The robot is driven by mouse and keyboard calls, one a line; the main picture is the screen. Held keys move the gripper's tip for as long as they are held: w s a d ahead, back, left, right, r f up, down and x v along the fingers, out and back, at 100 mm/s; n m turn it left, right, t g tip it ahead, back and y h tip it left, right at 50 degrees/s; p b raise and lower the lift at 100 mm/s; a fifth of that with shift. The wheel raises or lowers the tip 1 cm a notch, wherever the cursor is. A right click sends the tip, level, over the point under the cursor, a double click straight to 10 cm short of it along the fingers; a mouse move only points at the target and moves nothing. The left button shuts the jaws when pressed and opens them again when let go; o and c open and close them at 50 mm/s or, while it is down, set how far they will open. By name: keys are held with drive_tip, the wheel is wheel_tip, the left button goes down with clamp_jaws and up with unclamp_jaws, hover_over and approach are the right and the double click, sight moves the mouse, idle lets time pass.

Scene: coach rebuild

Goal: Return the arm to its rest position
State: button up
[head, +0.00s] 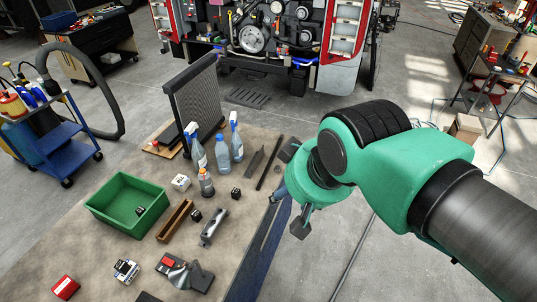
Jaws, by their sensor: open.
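My arm, green and black, comes in from the lower right in the head view. My gripper (290,190) is at its end, beside the right edge of the workbench (110,262). Its dark fingers are spread apart with nothing seen between them. The wrist and green housing hide part of the gripper and of the bench edge behind it.
On the bench are a green bin (108,222) with a small dark cube in it, spray bottles (196,150), a wooden block (174,221), a metal part (213,227) and a dark radiator panel (195,100). A blue cart (65,135) stands left. Floor right of the bench is open.

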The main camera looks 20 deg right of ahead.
wheel_tip(320, 180, down, 8)
drive_tip(key=b, duration=0.7)
drive_tip(key=shift+r, duration=0.2)
